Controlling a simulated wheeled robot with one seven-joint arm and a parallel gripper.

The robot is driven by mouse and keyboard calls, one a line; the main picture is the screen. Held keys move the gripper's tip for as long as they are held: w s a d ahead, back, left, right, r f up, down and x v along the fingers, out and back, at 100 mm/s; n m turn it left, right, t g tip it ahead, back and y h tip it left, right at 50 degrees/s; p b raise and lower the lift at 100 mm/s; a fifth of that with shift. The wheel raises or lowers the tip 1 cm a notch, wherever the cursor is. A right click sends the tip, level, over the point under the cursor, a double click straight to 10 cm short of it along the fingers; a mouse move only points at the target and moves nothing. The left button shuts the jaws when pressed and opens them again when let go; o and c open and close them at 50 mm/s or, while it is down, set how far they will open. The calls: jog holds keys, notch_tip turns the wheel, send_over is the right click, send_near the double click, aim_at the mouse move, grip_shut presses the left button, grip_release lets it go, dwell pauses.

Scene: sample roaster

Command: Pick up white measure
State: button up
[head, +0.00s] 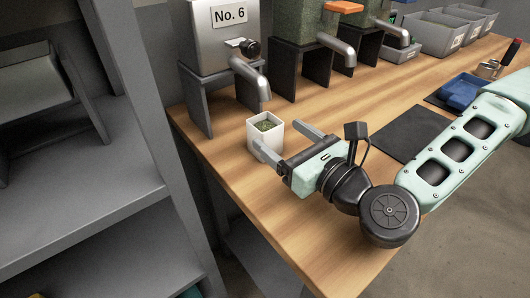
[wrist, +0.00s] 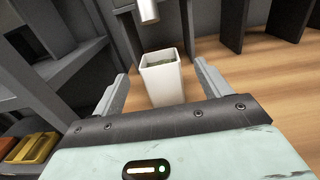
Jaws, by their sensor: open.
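The white measure (head: 256,138) is a small square cup with greenish contents, standing upright on the wooden bench under the spout of the No. 6 dispenser. It also shows in the wrist view (wrist: 163,82), centred ahead of my gripper. My gripper (head: 283,140) is open, with one finger on either side of the measure's near part. In the wrist view the fingers (wrist: 160,80) stand apart with visible gaps to the cup. I cannot tell how far the fingertips reach along its sides.
The No. 6 dispenser (head: 212,38) and its metal spout (head: 251,78) stand just behind and above the measure. A green dispenser (head: 307,40) stands to the right. A dark mat (head: 411,134), a blue tray (head: 460,94) and grey bins (head: 432,36) lie further right. Grey shelving (head: 75,150) is at left.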

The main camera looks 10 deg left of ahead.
aim_at(257, 118)
jog(key=shift+x, duration=1.25)
jog(key=shift+p+x, duration=0.4)
jog(key=shift+x, duration=2.3)
jog(key=shift+f, duration=0.15)
jog(key=c, duration=1.3)
jog(key=shift+o, duration=0.2)
